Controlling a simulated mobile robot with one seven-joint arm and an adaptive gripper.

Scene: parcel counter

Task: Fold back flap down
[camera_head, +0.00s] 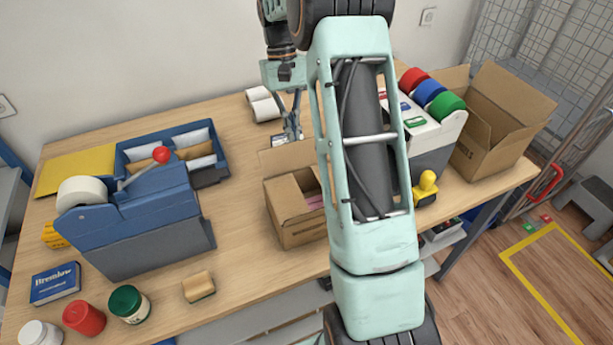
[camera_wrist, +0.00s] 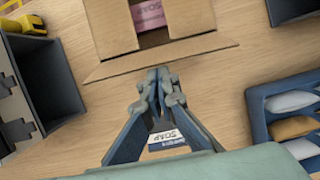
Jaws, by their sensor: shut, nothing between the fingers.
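A small open cardboard box (camera_head: 290,232) stands on the table, partly hidden by my arm in the head view. It shows at the top of the wrist view (camera_wrist: 108,22). Its back flap (camera_head: 287,157) sticks up and outward; in the wrist view the flap (camera_wrist: 205,47) is a slanted strip. Cardboard panels lie at both sides of the opening, with a pink soap pack (camera_wrist: 148,15) between them. My gripper (camera_wrist: 158,72) is shut and empty at the flap's outer edge; I cannot tell if they touch. It also shows in the head view (camera_head: 288,136), behind the box.
A blue tape dispenser (camera_head: 140,220) and a blue tray (camera_head: 135,155) stand left. A tape rack (camera_head: 440,130), a larger open box (camera_head: 495,125) and a yellow-handled stamp (camera_head: 427,185) stand right. Bare table lies left of the box.

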